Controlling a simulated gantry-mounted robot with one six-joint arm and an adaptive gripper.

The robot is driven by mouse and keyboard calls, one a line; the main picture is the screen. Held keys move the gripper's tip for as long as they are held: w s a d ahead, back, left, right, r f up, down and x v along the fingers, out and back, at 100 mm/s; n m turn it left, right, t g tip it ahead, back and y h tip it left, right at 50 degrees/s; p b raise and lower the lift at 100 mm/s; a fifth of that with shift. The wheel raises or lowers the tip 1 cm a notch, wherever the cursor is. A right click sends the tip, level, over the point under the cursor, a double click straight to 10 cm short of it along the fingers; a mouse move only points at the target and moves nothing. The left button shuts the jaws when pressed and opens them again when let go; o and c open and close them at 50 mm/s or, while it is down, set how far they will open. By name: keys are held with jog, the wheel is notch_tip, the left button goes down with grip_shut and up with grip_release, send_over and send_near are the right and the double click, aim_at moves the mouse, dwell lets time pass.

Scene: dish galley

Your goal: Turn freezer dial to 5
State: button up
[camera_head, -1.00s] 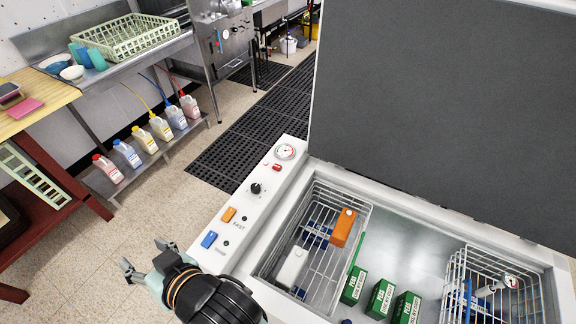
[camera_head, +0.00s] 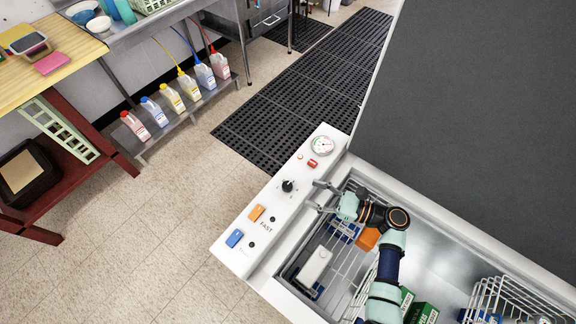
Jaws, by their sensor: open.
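The freezer dial (camera_head: 287,186) is a small black knob on the white control panel (camera_head: 262,240) along the freezer's left edge. Its scale marks are too small to read, so I cannot tell its setting. My gripper (camera_head: 317,196) is open and empty, with its fingers pointing left toward the dial. The fingertips are just right of the dial in the picture and appear apart from it. My arm reaches over the open freezer and hides part of the basket.
On the panel are a round gauge (camera_head: 322,145), a red switch (camera_head: 313,163), an orange switch (camera_head: 256,212) and a blue switch (camera_head: 234,238). The freezer's dark raised lid (camera_head: 480,130) fills the right. A wire basket (camera_head: 337,262) holds a white carton (camera_head: 314,267).

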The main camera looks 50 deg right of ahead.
aim_at(291, 187)
jog(key=shift+w+a, duration=0.3)
jog(key=shift+w, duration=0.1)
jog(key=b+x, duration=0.1)
jog(key=x, duration=0.5)
jog(key=shift+w+a, duration=0.15)
jog(key=shift+w, duration=0.15)
grip_shut()
jog(key=shift+r+p, duration=0.1)
jog(key=shift+p, duration=0.2)
jog(key=shift+h+p, duration=0.35)
jog(key=shift+h, duration=0.15)
